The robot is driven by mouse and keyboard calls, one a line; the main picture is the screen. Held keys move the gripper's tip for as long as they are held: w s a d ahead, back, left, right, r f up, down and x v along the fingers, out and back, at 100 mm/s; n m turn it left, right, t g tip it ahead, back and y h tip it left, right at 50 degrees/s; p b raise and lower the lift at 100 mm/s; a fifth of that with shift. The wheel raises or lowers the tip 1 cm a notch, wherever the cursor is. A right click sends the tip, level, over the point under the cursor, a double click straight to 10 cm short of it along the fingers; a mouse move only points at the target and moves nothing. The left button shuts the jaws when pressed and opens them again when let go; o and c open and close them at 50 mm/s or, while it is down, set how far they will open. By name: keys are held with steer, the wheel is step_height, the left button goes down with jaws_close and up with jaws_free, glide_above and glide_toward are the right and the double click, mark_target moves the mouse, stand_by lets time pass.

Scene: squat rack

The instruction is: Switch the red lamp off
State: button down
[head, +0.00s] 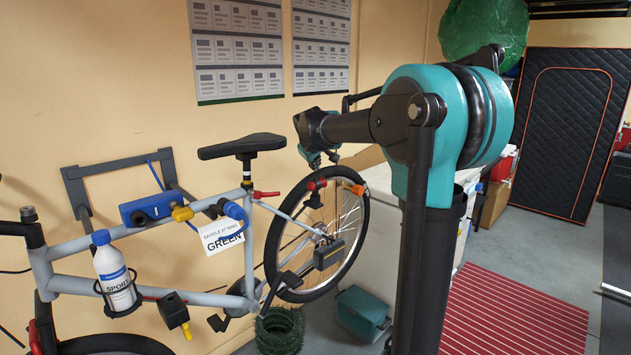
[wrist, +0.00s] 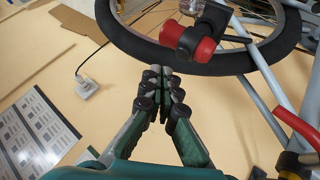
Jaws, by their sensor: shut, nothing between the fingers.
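A red-and-black fitting (head: 317,185), which looks like the red lamp, sits on the bicycle (head: 210,299) at the top of the rear wheel. In the wrist view it appears as a red-and-black body (wrist: 195,38) just beyond my fingertips. Its switch cannot be made out. My gripper (wrist: 160,76) is shut and empty, with its fingertips together, apart from the lamp. In the head view my gripper (head: 318,157) is small, above the lamp and right of the saddle.
The black rear tyre (head: 275,245) curves close by. The saddle (head: 242,146) stands to the left. A wall bracket (head: 75,190) is behind the frame.

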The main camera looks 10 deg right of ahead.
mark_target(315, 179)
steer(key=shift+r, duration=2.15)
